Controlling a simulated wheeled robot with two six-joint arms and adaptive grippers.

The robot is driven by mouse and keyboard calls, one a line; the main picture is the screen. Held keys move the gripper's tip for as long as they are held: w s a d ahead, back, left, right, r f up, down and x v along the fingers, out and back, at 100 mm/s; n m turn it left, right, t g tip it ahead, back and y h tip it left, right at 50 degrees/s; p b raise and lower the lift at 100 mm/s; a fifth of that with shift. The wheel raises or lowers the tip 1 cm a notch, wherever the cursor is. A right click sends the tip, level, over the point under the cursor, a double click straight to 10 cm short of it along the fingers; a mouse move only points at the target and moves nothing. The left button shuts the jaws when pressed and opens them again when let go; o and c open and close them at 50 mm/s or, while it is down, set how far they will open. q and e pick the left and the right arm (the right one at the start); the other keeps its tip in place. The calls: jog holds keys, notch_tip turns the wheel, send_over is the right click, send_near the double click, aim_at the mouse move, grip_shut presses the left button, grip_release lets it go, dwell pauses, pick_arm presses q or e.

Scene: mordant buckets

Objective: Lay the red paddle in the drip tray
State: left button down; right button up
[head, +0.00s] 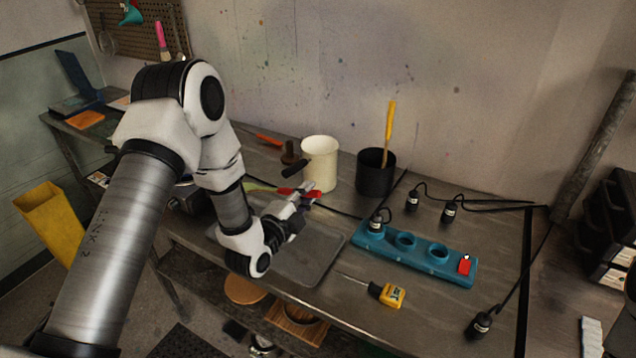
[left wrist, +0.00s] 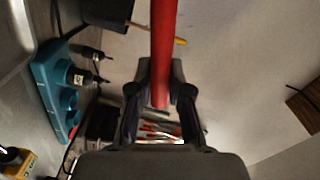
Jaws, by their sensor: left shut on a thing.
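My left gripper (head: 298,198) is shut on the red paddle (head: 312,194), above the back part of the drip tray. In the left wrist view the red paddle (left wrist: 164,50) runs as a red bar between the fingers of my left gripper (left wrist: 160,98). The drip tray (head: 305,262) is a shallow grey tray on the bench, partly hidden by my left arm; what I see of it is bare. Its edge seems to show at the top left of the left wrist view. My right gripper is not in view.
A white bucket (head: 320,160) and a black bucket (head: 376,176) with a yellow-handled paddle (head: 390,125) stand behind the tray.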

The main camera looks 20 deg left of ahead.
pick_arm(q)
jog(key=f+b, duration=0.2)
jog(key=f, duration=0.1)
jog(key=s+f+b, duration=0.1)
jog(key=f+b, duration=0.1)
jog(key=f, duration=0.1)
jog(key=f+b, duration=0.3)
jog(key=shift+s, duration=0.3)
jog(key=shift+w+f+b, duration=0.2)
jog(key=shift+f+b, duration=0.15)
jog(key=shift+f, duration=0.25)
jog(key=shift+s+r, duration=0.1)
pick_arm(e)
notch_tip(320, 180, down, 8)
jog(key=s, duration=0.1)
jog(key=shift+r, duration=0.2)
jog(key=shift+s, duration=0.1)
pick_arm(q)
jog(key=c, duration=1)
grip_release()
